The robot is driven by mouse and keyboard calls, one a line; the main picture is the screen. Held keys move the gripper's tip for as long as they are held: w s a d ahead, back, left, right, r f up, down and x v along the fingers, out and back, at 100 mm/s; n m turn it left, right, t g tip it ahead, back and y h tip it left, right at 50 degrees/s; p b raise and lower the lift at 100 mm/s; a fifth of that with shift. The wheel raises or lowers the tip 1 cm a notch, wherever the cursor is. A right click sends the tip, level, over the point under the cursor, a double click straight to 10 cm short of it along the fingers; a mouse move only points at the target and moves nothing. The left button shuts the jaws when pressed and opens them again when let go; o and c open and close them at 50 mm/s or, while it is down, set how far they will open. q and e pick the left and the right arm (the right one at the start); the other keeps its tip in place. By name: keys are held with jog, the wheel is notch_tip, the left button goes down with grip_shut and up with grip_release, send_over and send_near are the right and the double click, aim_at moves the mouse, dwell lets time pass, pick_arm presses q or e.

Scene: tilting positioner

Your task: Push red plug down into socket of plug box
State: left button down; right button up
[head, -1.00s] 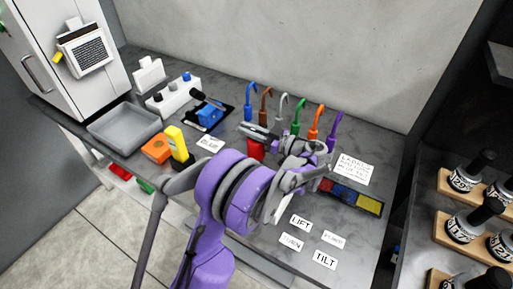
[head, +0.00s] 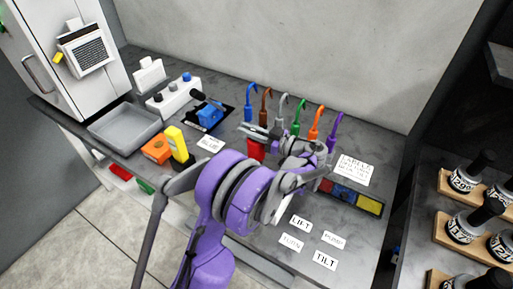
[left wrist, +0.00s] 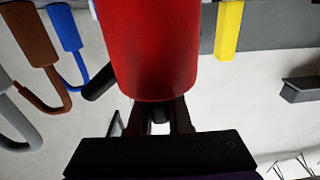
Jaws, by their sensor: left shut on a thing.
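The red plug (head: 256,151) is a thick red cylinder below my left gripper (head: 250,133) in the head view, over the middle of the table. In the left wrist view the red plug (left wrist: 152,48) fills the top centre, directly against the fingers of my left gripper (left wrist: 158,115), which is shut on it. The plug's lower end is partly hidden by my purple arm in the head view. I cannot pick out the plug box or its socket for certain; my arm covers the area around the plug. My right gripper is not in view.
Several coloured hooks (head: 282,108) stand behind the gripper. An orange block (head: 157,150) and a yellow block (head: 176,140) are to the left, by a grey tray (head: 108,139). A strip with red, blue and yellow squares (head: 371,206) and white labels (head: 326,260) lie right.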

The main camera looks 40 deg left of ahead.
pick_arm(q)
notch_tip(320, 180, up, 10)
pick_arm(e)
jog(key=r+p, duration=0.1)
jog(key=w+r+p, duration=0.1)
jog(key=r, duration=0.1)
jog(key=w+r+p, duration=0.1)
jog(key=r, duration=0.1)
pick_arm(q)
jog(key=s+a+r, duration=0.1)
jog(key=s+r, duration=0.2)
jog(key=s, duration=0.9)
jog(key=shift+s+a, duration=0.2)
jog(key=shift+a, duration=0.05)
jog(key=shift+r+p, duration=0.1)
jog(key=shift+p, duration=0.2)
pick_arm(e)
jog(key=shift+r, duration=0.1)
